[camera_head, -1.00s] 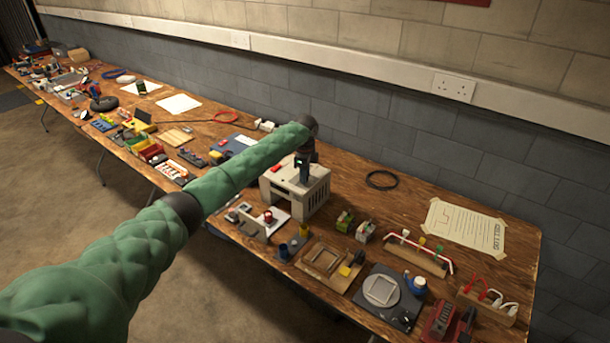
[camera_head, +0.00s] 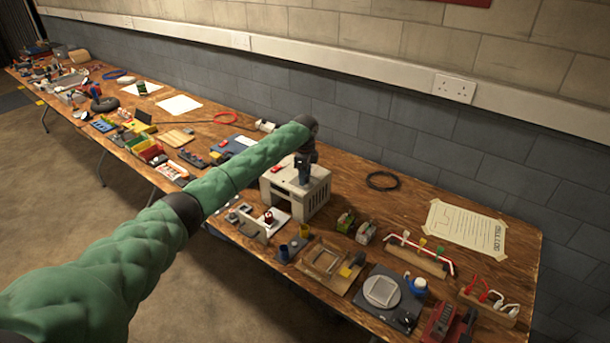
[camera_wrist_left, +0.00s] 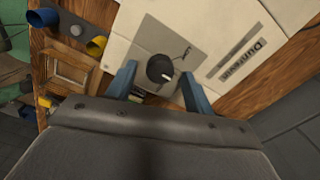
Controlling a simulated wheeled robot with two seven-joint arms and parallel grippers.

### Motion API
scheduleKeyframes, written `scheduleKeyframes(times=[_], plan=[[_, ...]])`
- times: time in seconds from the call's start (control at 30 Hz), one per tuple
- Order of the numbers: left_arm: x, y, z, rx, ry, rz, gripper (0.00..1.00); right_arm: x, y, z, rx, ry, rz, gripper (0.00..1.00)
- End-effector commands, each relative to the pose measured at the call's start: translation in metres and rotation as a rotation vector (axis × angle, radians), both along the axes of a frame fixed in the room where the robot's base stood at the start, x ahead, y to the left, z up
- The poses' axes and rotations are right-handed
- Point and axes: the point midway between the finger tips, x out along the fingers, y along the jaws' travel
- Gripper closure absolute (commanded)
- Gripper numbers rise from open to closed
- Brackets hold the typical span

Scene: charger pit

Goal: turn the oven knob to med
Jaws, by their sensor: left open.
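The oven is a pale beige box (camera_head: 318,196) on the wooden bench in the head view; its pale top also fills much of the left wrist view (camera_wrist_left: 220,35). In the left wrist view the black round knob (camera_wrist_left: 160,69) sits on a grey plate, its white mark toward the lower right. My left gripper (camera_wrist_left: 158,88) is open, with one blue-grey finger on each side of the knob and gaps between. In the head view my left gripper (camera_head: 304,175) points down over the oven top. The setting marks are not readable. My right gripper is not in view.
Near the oven are a white stand with a red knob (camera_head: 268,216), a blue cup (camera_head: 283,251) and a wooden frame (camera_head: 325,260). A black cable ring (camera_head: 382,181) lies behind, with bare bench around it. A grey wall runs along the back.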

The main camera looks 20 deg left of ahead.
Motion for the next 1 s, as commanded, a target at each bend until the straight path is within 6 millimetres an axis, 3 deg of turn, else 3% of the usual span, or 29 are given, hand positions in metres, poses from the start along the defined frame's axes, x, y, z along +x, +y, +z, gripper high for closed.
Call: scheduleKeyframes(times=[0.07, 0.6, 1.0], plan=[[0.001, 0.000, 0.005, -0.001, -0.003, 0.000, 0.48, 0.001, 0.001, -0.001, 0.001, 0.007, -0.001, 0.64], [0.001, 0.001, 0.068, 0.000, -0.001, 0.000, 0.48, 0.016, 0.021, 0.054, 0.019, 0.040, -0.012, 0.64], [0.001, 0.001, 0.075, 0.000, -0.001, 0.000, 0.48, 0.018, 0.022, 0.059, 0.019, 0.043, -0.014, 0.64]])
